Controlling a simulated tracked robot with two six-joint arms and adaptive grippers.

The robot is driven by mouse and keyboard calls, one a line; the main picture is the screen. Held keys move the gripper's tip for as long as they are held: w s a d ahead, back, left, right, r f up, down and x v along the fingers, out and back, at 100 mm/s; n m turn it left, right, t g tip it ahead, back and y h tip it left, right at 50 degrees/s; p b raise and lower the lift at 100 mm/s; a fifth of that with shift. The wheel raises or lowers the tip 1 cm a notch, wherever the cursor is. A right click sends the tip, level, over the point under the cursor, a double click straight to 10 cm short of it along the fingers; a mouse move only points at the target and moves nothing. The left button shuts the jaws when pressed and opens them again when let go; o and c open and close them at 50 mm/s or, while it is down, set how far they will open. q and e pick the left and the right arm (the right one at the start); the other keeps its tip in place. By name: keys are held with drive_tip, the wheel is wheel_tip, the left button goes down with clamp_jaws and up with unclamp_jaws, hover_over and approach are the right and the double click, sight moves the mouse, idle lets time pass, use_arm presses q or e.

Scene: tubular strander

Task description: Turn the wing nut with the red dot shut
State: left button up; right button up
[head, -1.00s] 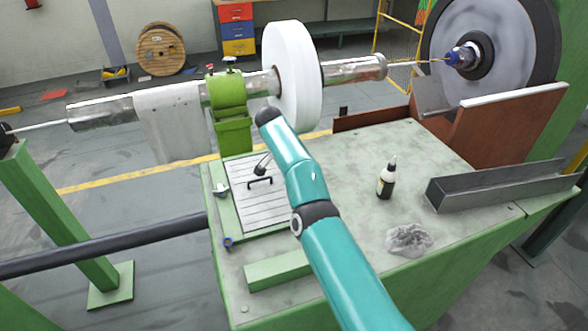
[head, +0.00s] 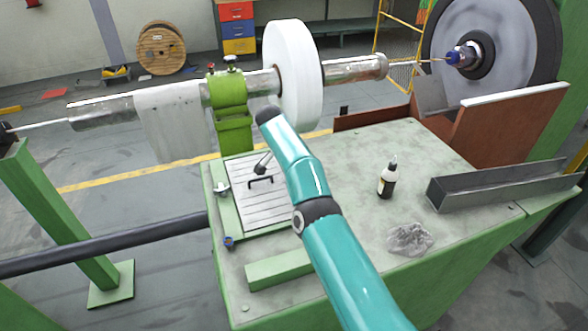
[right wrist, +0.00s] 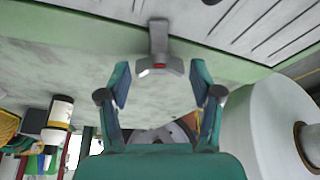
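In the right wrist view, a grey wing nut with a red dot (right wrist: 159,66) sits at the near end of a grey stem, by the green border of a slatted plate. My right gripper (right wrist: 160,86) is open; its two teal fingers stand apart, one on each side below the wing nut, with nothing visible between them. I cannot tell whether either finger touches it. In the head view my teal right arm hides the right gripper and this wing nut. The slatted plate (head: 256,208) with a black handle lies left of the arm. My left gripper is out of view.
A bottle (head: 387,180), a crumpled rag (head: 409,239) and a metal channel (head: 500,188) stand on the bench to the right. A white roll (head: 296,75) on a shaft and a green clamp (head: 228,92) rise behind. Bare bench top (head: 350,150) lies right of my arm.

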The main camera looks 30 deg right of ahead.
drive_tip(key=shift+d+r, duration=0.1)
drive_tip(key=shift+r, duration=0.15)
drive_tip(key=shift+c, duration=1.3)
drive_tip(key=shift+d+r+n+y+b, duration=0.15)
drive_tip(key=shift+r+n+y+b, duration=0.2)
drive_tip(key=shift+n, duration=0.35)
drive_tip(key=shift+c, duration=0.8)
drive_tip(key=r+n, duration=0.1)
drive_tip(key=s+r+n+t+y+b, duration=0.1)
drive_tip(key=r+n, duration=0.1)
drive_tip(key=d+r+n+b, duration=0.1)
drive_tip(key=n, duration=0.1)
drive_tip(key=shift+s+r, duration=0.25)
drive_tip(key=shift+r, duration=0.15)
drive_tip(key=s+r+n+t+y+b, duration=0.3)
drive_tip(key=s+r+n+b, duration=0.15)
drive_tip(key=r+n, duration=0.55)
drive_tip(key=shift+n, duration=0.6)
drive_tip(key=x, duration=0.5)
drive_tip(key=p+x, duration=0.1)
drive_tip(key=x, duration=0.5)
drive_tip(key=s+x, duration=0.1)
drive_tip(key=x, duration=0.5)
drive_tip(key=shift+a+f, duration=0.25)
